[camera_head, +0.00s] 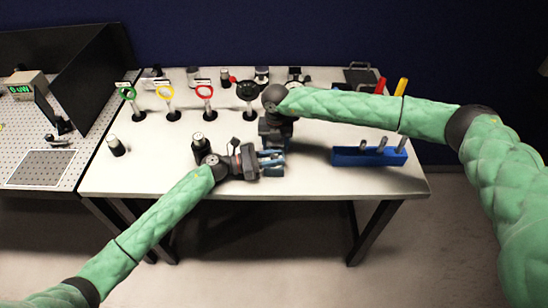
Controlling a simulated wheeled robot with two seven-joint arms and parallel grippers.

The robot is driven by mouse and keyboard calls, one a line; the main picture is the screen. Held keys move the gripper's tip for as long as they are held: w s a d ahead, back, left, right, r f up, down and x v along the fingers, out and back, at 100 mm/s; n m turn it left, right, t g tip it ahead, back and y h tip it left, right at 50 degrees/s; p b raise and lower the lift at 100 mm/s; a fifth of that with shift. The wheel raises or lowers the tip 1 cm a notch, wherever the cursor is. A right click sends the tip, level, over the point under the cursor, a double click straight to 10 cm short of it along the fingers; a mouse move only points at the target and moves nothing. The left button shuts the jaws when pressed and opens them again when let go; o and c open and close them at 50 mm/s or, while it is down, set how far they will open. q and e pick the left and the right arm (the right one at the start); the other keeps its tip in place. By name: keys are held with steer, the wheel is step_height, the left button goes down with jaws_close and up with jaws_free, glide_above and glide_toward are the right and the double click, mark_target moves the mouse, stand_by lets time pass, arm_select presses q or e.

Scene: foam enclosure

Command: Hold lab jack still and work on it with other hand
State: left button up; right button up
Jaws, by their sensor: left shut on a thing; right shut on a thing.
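The lab jack (273,172) is a small blue and dark thing near the front edge of the white table, and my grippers cover most of it. My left gripper (270,158) reaches in from the left, low over the table, and is shut on the lab jack's side. My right gripper (274,146) points down from above and behind, and is shut at the jack. Its fingertips are hidden, so the exact part it grips cannot be told.
A blue rack (345,157) with several tools stands to the right on the white table (300,188). Green (127,93), yellow (165,92) and red (204,91) rings on stands are at the back left. A small dark cylinder (115,146) stands at left. The table's front left is clear.

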arm_select(q)
steer(key=o, duration=0.9)
steer(key=shift+o, duration=0.2)
steer(key=shift+a, duration=0.1)
steer(key=shift+v, duration=3.7)
steer(key=shift+o, duration=0.3)
